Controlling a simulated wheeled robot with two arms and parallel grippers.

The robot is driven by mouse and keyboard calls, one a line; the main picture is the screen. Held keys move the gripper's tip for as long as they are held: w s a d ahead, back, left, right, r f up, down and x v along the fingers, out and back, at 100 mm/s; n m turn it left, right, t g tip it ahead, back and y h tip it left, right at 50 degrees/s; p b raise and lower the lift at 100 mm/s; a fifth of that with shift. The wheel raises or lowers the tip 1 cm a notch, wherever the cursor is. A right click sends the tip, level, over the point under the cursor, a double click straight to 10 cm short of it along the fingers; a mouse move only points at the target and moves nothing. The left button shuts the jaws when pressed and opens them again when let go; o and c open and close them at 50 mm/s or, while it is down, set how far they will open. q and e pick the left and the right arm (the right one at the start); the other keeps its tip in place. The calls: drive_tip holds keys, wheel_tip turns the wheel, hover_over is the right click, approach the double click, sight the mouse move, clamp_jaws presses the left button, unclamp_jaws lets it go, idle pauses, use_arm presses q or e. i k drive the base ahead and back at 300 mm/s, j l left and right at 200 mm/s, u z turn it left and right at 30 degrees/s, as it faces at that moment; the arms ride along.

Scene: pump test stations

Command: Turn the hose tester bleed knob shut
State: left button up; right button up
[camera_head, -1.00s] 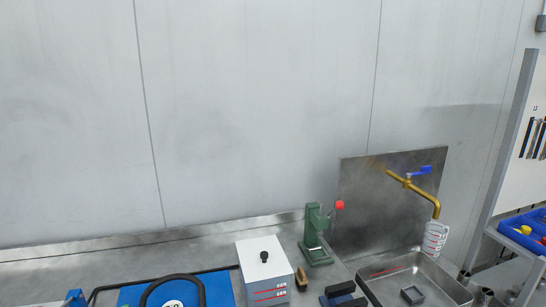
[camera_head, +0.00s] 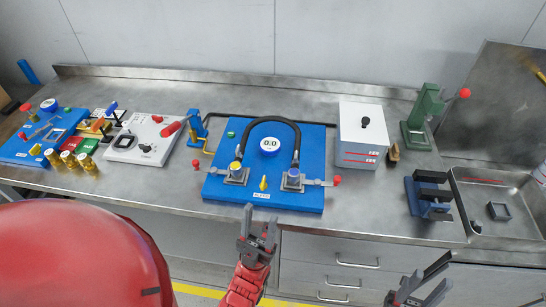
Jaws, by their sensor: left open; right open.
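The hose tester is a blue board (camera_head: 225,192) on the bench, with a black hose (camera_head: 262,119) arching between two fittings and a round gauge (camera_head: 270,145) reading 0.0. A small yellow knob (camera_head: 264,183) stands at its front middle, above a white label too small to read surely. I cannot tell how far the knob is turned. My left gripper (camera_head: 261,216) is open and empty in front of the bench edge, just below the knob in the picture and apart from it. My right gripper (camera_head: 446,270) is open and empty at the lower right, away from the tester.
Red-tipped levers (camera_head: 336,181) stick out at the tester's sides. A white box (camera_head: 362,137), a green press (camera_head: 425,112) and a dark blue fixture (camera_head: 428,197) stand right of it. A white panel (camera_head: 145,139) is on the left. A steel sink (camera_head: 500,187) is far right.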

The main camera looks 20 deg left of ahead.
sight(264, 185)
drive_tip(key=j+z, duration=0.2)
drive_tip(key=j, duration=0.25)
drive_tip(key=k+j+z, duration=0.2)
drive_tip(key=j, duration=0.25)
drive_tip(key=k+j+z, duration=0.2)
drive_tip(key=j, duration=0.25)
drive_tip(key=i, duration=0.1)
